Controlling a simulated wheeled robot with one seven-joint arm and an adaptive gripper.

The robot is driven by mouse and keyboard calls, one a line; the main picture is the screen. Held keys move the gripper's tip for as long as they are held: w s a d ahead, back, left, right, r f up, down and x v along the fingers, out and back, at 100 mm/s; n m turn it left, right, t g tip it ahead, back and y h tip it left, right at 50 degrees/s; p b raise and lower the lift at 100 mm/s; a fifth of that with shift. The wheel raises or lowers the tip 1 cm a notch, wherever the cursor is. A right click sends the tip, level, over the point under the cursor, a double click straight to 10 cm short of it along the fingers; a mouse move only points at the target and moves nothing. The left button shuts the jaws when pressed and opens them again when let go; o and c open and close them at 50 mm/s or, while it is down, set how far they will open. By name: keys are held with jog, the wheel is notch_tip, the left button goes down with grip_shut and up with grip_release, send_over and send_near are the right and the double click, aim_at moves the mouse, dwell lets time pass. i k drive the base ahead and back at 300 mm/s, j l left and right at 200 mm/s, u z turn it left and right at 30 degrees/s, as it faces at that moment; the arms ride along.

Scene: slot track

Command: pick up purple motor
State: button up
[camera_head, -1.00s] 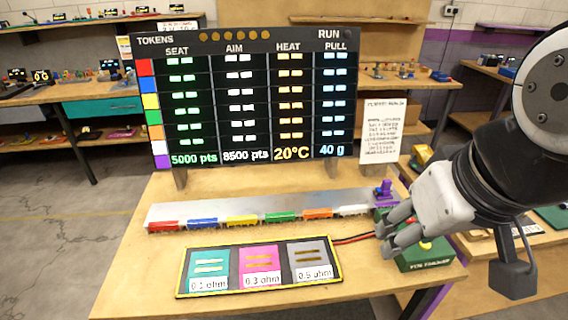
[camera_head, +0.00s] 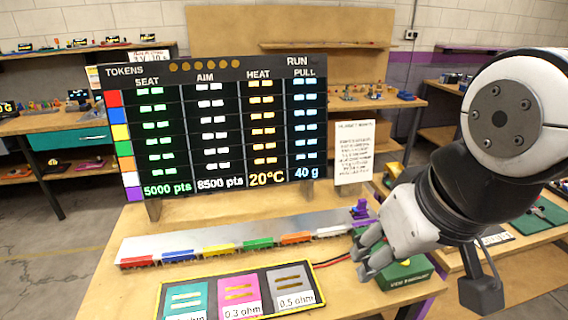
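The purple motor (camera_head: 360,209) sits at the right end of the grey metal track on the wooden table. Its lower part is partly hidden by my gripper. My gripper (camera_head: 358,258) is just in front of the motor and to its lower right, over the green box (camera_head: 402,274). Its grey fingers point left and show a gap between them, with nothing seen in it. I cannot tell whether a finger touches the green box.
Several coloured blocks, such as the green one (camera_head: 258,243), line the front edge of the track (camera_head: 215,232). A yellow-edged tray (camera_head: 240,291) with resistor pads lies in front. The scoreboard (camera_head: 215,125) stands behind. A paper sign (camera_head: 354,152) stands behind the motor.

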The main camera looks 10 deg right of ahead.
aim_at(360, 211)
jog(key=i+l+u, duration=0.1)
jog(key=l, duration=0.25)
jog(key=i+l+u, duration=0.15)
jog(key=l, duration=0.25)
jog(key=i+l+u, duration=0.1)
jog(key=l, duration=0.3)
jog(key=i, duration=0.15)
